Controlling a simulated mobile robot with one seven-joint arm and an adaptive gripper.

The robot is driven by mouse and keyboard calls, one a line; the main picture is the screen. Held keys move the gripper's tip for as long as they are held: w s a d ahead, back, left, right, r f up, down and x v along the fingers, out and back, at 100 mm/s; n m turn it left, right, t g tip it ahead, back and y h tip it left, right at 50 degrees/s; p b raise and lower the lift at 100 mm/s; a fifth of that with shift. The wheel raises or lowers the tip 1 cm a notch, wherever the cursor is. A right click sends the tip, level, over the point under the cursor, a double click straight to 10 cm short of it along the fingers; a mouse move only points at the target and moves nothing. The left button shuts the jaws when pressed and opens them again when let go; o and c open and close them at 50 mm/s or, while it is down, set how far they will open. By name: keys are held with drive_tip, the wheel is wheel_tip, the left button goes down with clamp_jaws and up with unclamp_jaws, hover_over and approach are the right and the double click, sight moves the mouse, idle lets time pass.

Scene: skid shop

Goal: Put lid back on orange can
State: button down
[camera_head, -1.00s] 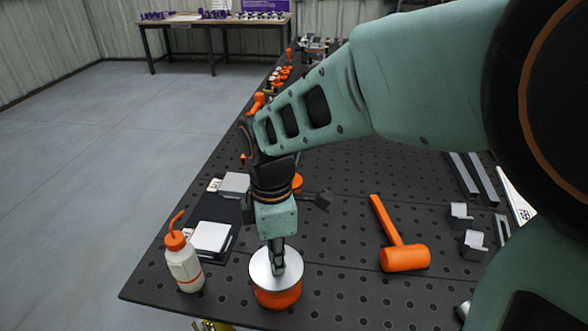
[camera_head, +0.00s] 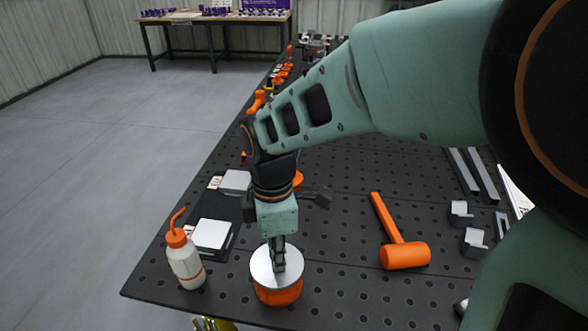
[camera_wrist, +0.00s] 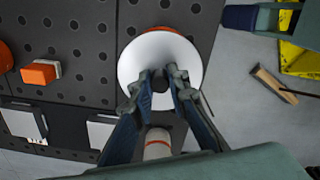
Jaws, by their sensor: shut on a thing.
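The orange can (camera_head: 279,295) stands upright on the perforated black table near its front left corner. The silver-white lid (camera_head: 262,270) lies over the can's top and hides its opening; I cannot tell whether it is fully seated. My gripper (camera_head: 278,262) points down from above and is shut on the lid's dark knob. In the wrist view, my gripper (camera_wrist: 161,84) closes on the knob at the middle of the round lid (camera_wrist: 140,58). A sliver of the orange can (camera_wrist: 165,30) shows past the lid's edge.
A white squeeze bottle (camera_head: 185,264) with an orange top stands left of the can. An orange mallet (camera_head: 404,256) lies to the right, with grey metal blocks (camera_head: 473,241) beyond. The table's front left edge is close to the can.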

drive_tip(key=shift+f, duration=0.1)
idle(0.8)
drive_tip(key=c, duration=1.8)
unclamp_jaws()
drive_tip(key=shift+o, duration=0.7)
drive_tip(key=o, duration=0.4)
drive_tip(key=shift+c, duration=0.2)
drive_tip(key=shift+r+p, duration=3.15)
drive_tip(key=shift+r, duration=0.4)
clamp_jaws()
